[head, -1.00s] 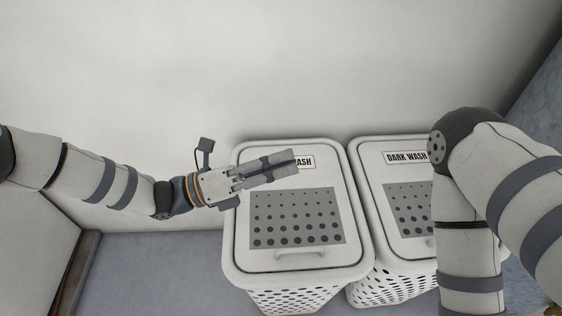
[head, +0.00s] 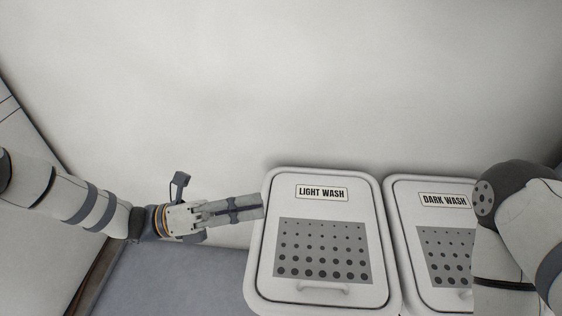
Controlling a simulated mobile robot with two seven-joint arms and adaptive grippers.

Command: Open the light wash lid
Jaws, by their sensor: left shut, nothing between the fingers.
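The light wash lid (head: 300,210) is the white lid of the left hamper, with a "LIGHT WASH" label, a grey dotted panel and a small handle (head: 324,288) at its front edge. The lid lies closed on the hamper. My left gripper (head: 262,206) is shut and empty. Its fingertips point right and show at the left edge of the lid; I cannot tell whether they touch it. My right arm comes in from the right, but its gripper is out of the picture.
The dark wash hamper (head: 402,192) stands close to the right, its lid closed and partly hidden behind my right arm. A white wall (head: 200,80) is behind the hampers. Bare grey floor (head: 170,285) lies to the left.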

